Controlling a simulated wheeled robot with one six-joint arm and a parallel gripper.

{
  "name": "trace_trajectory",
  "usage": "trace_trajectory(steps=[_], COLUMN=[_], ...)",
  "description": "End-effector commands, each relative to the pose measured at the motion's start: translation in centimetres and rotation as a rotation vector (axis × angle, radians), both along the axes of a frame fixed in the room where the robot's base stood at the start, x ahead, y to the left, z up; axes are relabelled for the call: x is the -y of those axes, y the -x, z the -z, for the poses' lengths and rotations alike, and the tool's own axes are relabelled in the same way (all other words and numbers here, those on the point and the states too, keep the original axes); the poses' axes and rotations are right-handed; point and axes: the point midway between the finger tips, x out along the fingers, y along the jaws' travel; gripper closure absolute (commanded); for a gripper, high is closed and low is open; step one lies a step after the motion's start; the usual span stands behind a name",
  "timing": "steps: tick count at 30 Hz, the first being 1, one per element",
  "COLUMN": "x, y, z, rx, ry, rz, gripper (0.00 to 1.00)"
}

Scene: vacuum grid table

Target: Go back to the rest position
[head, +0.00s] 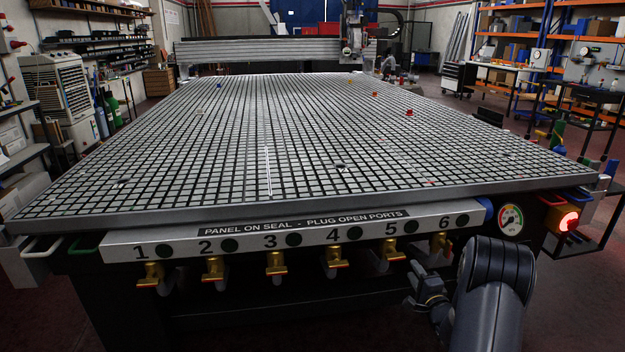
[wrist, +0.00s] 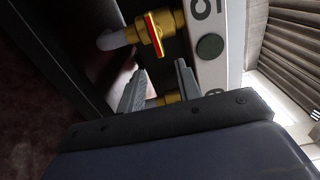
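My gripper (head: 413,290) is in front of the table's front edge, low and just below valves 5 and 6, with my arm at the lower right. In the wrist view my gripper (wrist: 159,88) has its two fingers apart with nothing held. A brass valve (wrist: 155,30) with a red-striped handle is beyond the fingertips, beside the label 5 and a dark green disc (wrist: 210,47). Another brass part (wrist: 168,98) shows in the gap between the fingers; whether they touch it I cannot tell.
The vacuum grid table (head: 60,205) fills the middle. Its front panel (head: 180,243) carries numbered brass valves, including valve 1 (head: 151,274). A pressure gauge (head: 510,219) and a lit red lamp (head: 567,221) are at the right. Several small coloured pieces lie on the grid, including a red one (head: 409,112).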

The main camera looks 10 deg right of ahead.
Motion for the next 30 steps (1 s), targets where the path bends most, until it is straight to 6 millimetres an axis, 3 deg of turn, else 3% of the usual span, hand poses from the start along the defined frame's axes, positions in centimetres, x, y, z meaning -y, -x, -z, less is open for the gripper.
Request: trace_trajectory(steps=[9, 15, 30], x=[-0.3, -0.3, -0.3], y=[-5.7, -7.7, -7.9], z=[0.1, 0.0, -0.1], rx=[0.002, 0.001, 0.001], ry=[0.001, 0.000, 0.021], rz=[-0.002, -0.002, -0.001], gripper=[0.67, 0.67, 0.67])
